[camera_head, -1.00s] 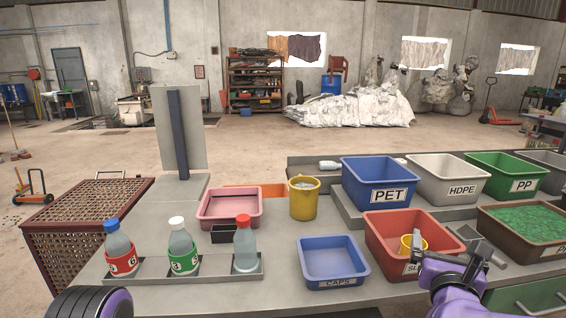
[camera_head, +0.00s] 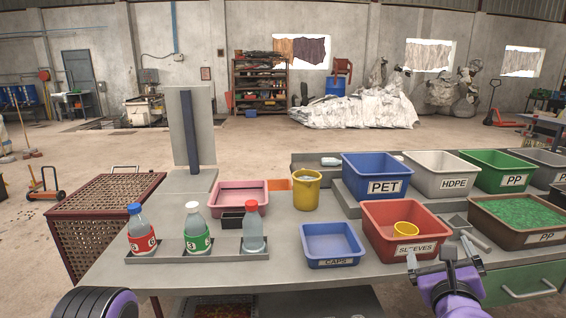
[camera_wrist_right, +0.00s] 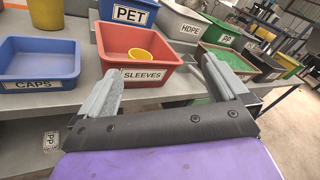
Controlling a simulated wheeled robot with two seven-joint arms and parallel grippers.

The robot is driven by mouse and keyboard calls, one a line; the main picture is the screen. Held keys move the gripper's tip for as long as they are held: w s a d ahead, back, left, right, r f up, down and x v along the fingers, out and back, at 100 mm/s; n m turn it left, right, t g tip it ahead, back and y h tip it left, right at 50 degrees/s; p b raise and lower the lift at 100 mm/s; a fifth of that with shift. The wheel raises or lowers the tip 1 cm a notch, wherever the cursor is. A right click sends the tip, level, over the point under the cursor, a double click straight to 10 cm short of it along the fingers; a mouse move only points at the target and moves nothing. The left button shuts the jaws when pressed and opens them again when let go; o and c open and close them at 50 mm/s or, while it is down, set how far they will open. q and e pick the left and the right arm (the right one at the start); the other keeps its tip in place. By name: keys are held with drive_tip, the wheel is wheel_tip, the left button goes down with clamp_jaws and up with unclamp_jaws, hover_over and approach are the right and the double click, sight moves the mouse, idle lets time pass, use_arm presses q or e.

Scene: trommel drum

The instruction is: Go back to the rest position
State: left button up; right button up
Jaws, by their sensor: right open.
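My right gripper (camera_head: 443,257) is open and empty, in front of the table's near edge, just below the red SLEEVES bin (camera_head: 374,238). In the right wrist view its two grey fingers (camera_wrist_right: 163,88) stand wide apart with nothing between them. Part of my left arm (camera_head: 95,303) shows at the bottom left; its gripper is out of the picture. A yellow ring-like piece (camera_head: 405,230) lies in the SLEEVES bin. Three bottles stand in the grey rack: one with a blue cap and red sleeve (camera_head: 141,232), one with a white cap and green sleeve (camera_head: 196,230), one with a red cap and no sleeve (camera_head: 252,230).
The blue CAPS bin (camera_head: 331,254) stands near the front edge. A yellow cup (camera_head: 307,194) and pink tray (camera_head: 228,204) are behind. PET (camera_head: 374,203), HDPE (camera_head: 442,195) and green PP (camera_head: 494,188) bins line the back right. A brown bin of green flakes (camera_head: 518,241) is at right.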

drive_tip(key=s+a+f+n+g+y, duration=0.2)
drive_tip(key=s+f+n+g, duration=0.2)
drive_tip(key=f+n, duration=0.75)
drive_tip(key=s+a+f+n+g+y, duration=0.1)
drive_tip(key=s+a+f+n+g, duration=0.2)
drive_tip(key=f+n, duration=0.85)
drive_tip(key=s+d+f+n+g, duration=0.2)
drive_tip(key=s+f+g, duration=0.1)
drive_tip(key=s+f, duration=0.6)
drive_tip(key=s+d+f+n+g+p, duration=0.1)
drive_tip(key=s+d+f+n+g, duration=0.1)
drive_tip(key=s+f, duration=0.8)
drive_tip(key=s+g, duration=0.1)
drive_tip(key=s, duration=0.3)
